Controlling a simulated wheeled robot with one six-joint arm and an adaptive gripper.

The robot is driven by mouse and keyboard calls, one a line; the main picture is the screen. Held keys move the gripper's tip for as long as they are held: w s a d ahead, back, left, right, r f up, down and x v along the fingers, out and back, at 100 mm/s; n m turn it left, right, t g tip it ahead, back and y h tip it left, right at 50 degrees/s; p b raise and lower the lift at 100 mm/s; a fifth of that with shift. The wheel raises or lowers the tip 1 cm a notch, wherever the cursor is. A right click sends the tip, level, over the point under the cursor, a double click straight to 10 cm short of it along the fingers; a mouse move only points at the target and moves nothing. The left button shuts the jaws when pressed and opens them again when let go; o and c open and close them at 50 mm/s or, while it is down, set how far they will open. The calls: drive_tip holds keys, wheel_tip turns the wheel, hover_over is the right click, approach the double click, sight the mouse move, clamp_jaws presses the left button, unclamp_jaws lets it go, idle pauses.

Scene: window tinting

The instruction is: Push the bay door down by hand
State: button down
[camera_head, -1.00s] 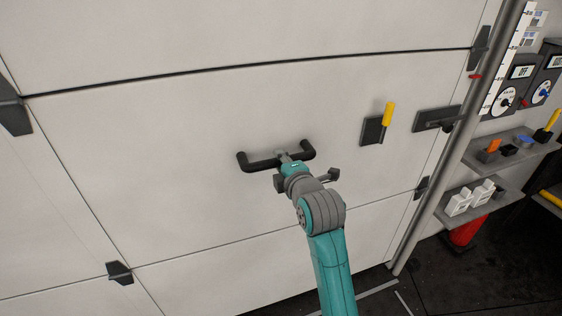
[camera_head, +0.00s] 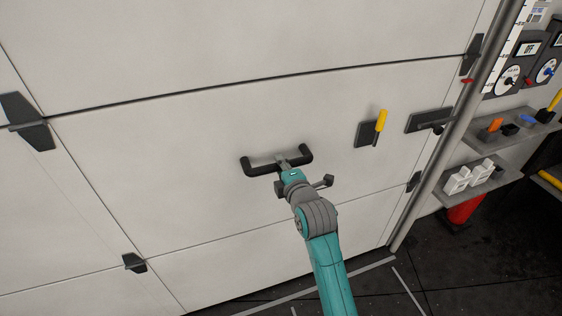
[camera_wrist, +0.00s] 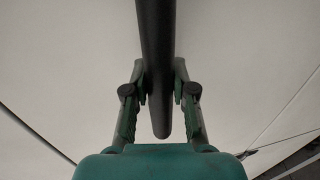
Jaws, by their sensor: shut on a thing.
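The pale bay door (camera_head: 230,40) fills most of the head view, with dark seams between its panels. A black U-shaped pull handle (camera_head: 258,170) is on its middle panel. My gripper (camera_head: 282,160) is at the middle of this handle, at the end of my teal and grey arm. In the wrist view, my gripper's two green fingers (camera_wrist: 160,92) are shut on either side of the dark handle bar (camera_wrist: 155,40). The door's lower edge shows just above the dark floor; whether it touches the floor cannot be told.
A yellow-handled lever (camera_head: 380,121) and a dark latch (camera_head: 430,121) are on the door right of the handle. A grey post (camera_head: 455,130) runs along the right edge. Shelves (camera_head: 470,178) with small items, dials (camera_head: 508,80) and a red object (camera_head: 464,209) stand beyond it.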

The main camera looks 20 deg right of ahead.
drive_tip(key=c, duration=0.9)
unclamp_jaws()
drive_tip(key=shift+f, duration=0.6)
drive_tip(key=shift+r, duration=0.15)
drive_tip(key=shift+s+r, duration=0.1)
drive_tip(key=s, duration=0.4)
drive_tip(key=s+r, duration=0.1)
drive_tip(key=s, duration=0.2)
drive_tip(key=s+r, duration=0.1)
drive_tip(key=s, duration=0.3)
drive_tip(key=shift+s+r, duration=0.1)
drive_tip(key=shift+s, duration=0.25)
drive_tip(key=s+a+f+m, duration=0.1)
drive_tip(key=s+f+m, duration=0.4)
drive_tip(key=s, duration=0.5)
drive_tip(key=s+f+m, duration=0.4)
drive_tip(key=s+f, duration=0.4)
drive_tip(key=s, duration=0.2)
drive_tip(key=s+m, duration=0.3)
drive_tip(key=s, duration=0.4)
drive_tip(key=s+r+m, duration=0.1)
drive_tip(key=s+m, duration=0.2)
drive_tip(key=s, duration=0.4)
drive_tip(key=s+r+m+g, duration=0.1)
drive_tip(key=s+m, duration=0.2)
drive_tip(key=s, duration=0.5)
drive_tip(key=shift+a, duration=0.3)
